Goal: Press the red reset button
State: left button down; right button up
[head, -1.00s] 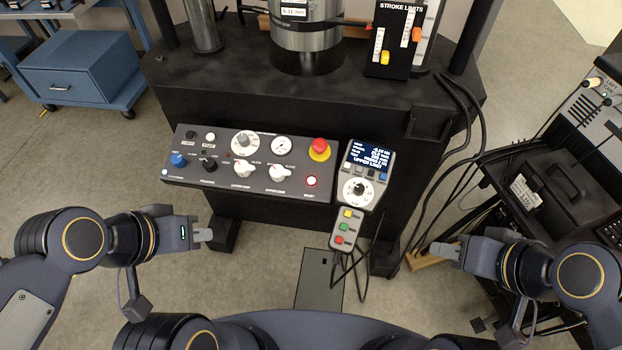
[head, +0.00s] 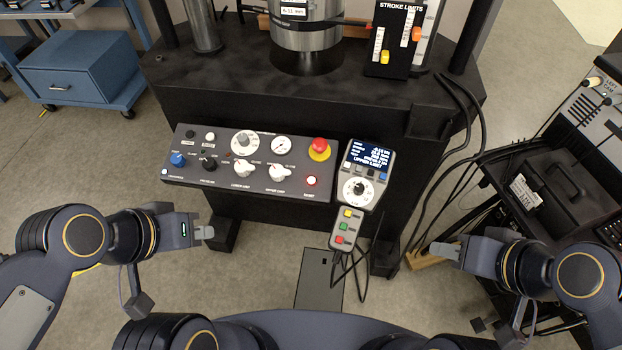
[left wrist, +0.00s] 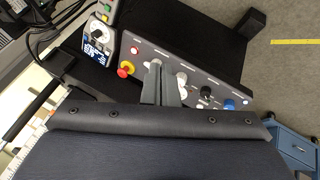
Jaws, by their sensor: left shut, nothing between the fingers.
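The red reset button (head: 311,181) is a small lit red button with a pale ring, above the RESET label at the lower right of the sloped grey control panel (head: 222,182). It also shows in the left wrist view (left wrist: 134,50). A larger red mushroom button (head: 320,145) on a yellow base sits above it. My left gripper (head: 204,233) is shut and empty, in front of the panel's left part and apart from it. Its fingers show in the left wrist view (left wrist: 155,80). My right gripper (head: 447,250) is at the right, away from the panel; its opening is unclear.
A handheld pendant (head: 353,200) with a screen and coloured buttons hangs right of the panel. Black cables (head: 440,170) run down beside the press. A blue cabinet (head: 85,75) stands at the back left, and a black cart (head: 540,190) at the right. The floor before the panel is mostly clear.

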pick_arm(q)
jog(key=w+d+f+n+h+b, duration=0.25)
jog(key=w+d+n+b, duration=0.25)
jog(key=w+d, duration=0.5)
jog(key=n+t+h+b, duration=0.2)
jog(key=n+b, duration=0.2)
jog(key=n, duration=0.3)
send_over(311, 181)
jog(key=s+a, duration=0.1)
jog(key=s, duration=0.3)
notch_tip(311, 181, down, 6)
jog(key=shift+w+f, duration=0.2)
jog(key=shift+a+f, duration=0.15)
jog(key=f+b, duration=0.2)
jog(key=w+f+b, duration=0.1)
jog(key=f+b, duration=0.2)
jog(key=w+f+b, duration=0.1)
jog(key=f+b, duration=0.1)
jog(key=f, duration=0.1)
jog(key=shift+w+f+b, duration=0.15)
jog(key=shift+b, duration=0.25)
jog(key=shift+w+f+b, duration=0.1)
jog(key=shift+f+b, duration=0.3)
jog(key=shift+f+b, duration=0.35)
jog(key=shift+r, duration=0.1)
jog(key=shift+r+p, duration=0.65)
jog(key=shift+r, duration=0.05)
